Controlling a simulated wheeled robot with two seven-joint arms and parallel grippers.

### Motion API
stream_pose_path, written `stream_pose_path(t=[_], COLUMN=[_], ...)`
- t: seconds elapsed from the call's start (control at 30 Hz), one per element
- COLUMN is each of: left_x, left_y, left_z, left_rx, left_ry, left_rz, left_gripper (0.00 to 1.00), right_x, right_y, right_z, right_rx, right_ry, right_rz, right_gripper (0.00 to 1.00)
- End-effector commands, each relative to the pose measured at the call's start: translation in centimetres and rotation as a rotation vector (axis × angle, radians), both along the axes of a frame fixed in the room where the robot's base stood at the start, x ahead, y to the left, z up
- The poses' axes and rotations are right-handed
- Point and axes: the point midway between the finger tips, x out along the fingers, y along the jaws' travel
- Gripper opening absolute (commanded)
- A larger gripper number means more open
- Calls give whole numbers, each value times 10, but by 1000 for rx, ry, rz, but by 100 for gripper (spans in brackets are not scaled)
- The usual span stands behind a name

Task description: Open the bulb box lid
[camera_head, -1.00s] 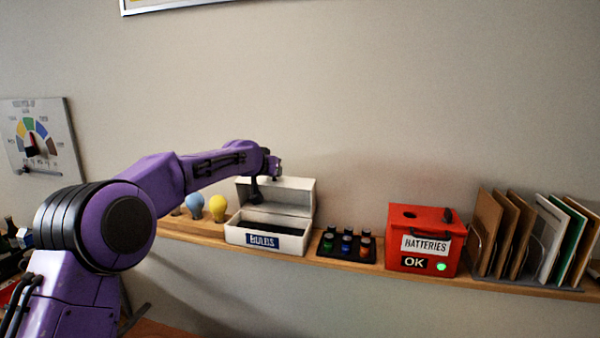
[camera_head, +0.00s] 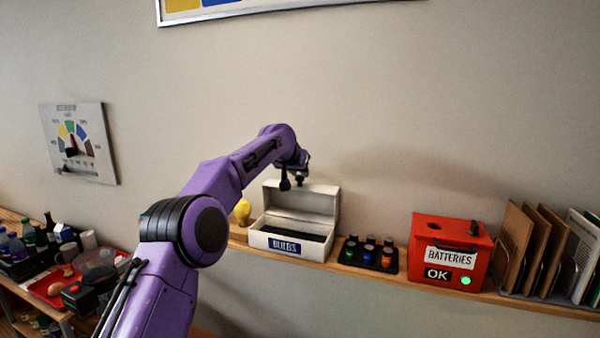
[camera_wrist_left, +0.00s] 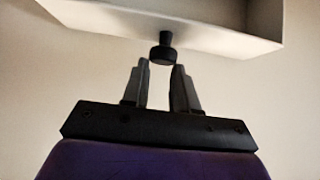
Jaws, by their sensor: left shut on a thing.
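The white bulb box (camera_head: 290,251), labelled BULBS, stands on the wooden shelf. Its lid (camera_head: 303,199) stands raised at the back, and the dark inside of the box shows. My left gripper (camera_head: 292,183) is at the lid's upper left edge. In the left wrist view, the gripper (camera_wrist_left: 160,65) has its fingertips at the black knob (camera_wrist_left: 163,52) on the lid (camera_wrist_left: 190,25) and is shut on it. The tips reach only the knob's near end. My right gripper is not in view.
A black tray of batteries (camera_head: 368,254) and a red BATTERIES box (camera_head: 450,250) stand to the right on the narrow shelf (camera_head: 390,280). A yellow bulb (camera_head: 242,211) is just left of the box.

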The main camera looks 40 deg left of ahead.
Motion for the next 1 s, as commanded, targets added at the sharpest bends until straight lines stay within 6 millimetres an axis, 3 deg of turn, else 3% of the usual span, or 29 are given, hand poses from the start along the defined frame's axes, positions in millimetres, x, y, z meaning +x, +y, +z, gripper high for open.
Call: stream_pose_path(t=[0.03, 0.07, 0.1, 0.13, 0.47, 0.7, 1.0], left_x=[0, 0, 0, 0, -3, -41, -77], left_y=[0, 0, 0, 0, -2, -14, -23], left_z=[4, 4, 3, 3, 1, 28, 61], left_rx=[1, 1, 2, 1, 1, 2, 1], left_ry=[-9, -9, -8, -7, -1, -5, -1], left_rz=[1, 1, 1, 1, -2, -3, -1], left_gripper=[0, 38, 51, 56, 56, 56, 56], right_x=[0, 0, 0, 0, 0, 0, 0], right_y=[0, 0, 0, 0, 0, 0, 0], right_z=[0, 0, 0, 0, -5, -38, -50], right_rx=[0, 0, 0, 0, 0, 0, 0], right_ry=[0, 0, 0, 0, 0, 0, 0], right_rz=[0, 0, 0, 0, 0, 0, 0], right_gripper=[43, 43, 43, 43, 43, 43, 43])
